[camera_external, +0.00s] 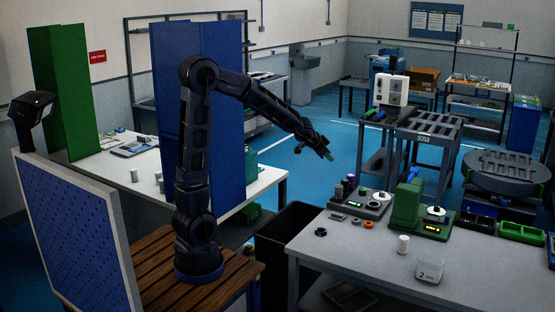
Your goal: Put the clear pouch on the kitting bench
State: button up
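A clear, see-through item with a dark "2" on it, which looks like the clear pouch (430,270), is on the grey bench (375,270) at the front right, near its front edge. My gripper (326,153) is at the end of my outstretched arm, in the air left of and beyond that bench, well apart from the clear item. A small greenish spot shows at its tip. It is too small to tell whether the fingers are open or hold anything. No label shows which surface is the kitting bench; a white bench (262,181) also stands at the left.
On the grey bench are a green device (408,205), a white cylinder (403,244), a grey device (362,203) and small rings. A black bin (290,235) stands left of it. Tall blue panels (215,75) and a pegboard (75,235) flank my arm.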

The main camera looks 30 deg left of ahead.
aim_at(429, 272)
jog(key=w+d+f+m+g+h, duration=0.15)
jog(key=d+f, duration=0.25)
jog(key=d, duration=0.4)
jog(key=d+f+m+h, duration=0.2)
jog(key=d+f, duration=0.2)
jog(key=d, duration=0.3)
jog(key=w+d+f+m+g+h, duration=0.15)
jog(key=d+f, duration=0.25)
jog(key=d, duration=0.4)
jog(key=s+d+f+m+g+h, duration=0.1)
jog(key=s+d+f+g+h, duration=0.1)
jog(key=s+d+f, duration=0.2)
jog(key=s+d+f+m+g+h, duration=0.1)
jog(key=s+d+f, duration=0.3)
jog(key=d, duration=0.6)
jog(key=s+d+f+m+g+h, duration=0.2)
jog(key=s+d+f+g, duration=0.1)
jog(key=d+f, duration=0.4)
jog(key=shift+s+d+f+h, duration=0.1)
jog(key=shift+s+f+h, duration=0.2)
jog(key=shift+s+f, duration=0.35)
jog(key=x, duration=1)
jog(key=shift+d, duration=0.15)
grip_shut()
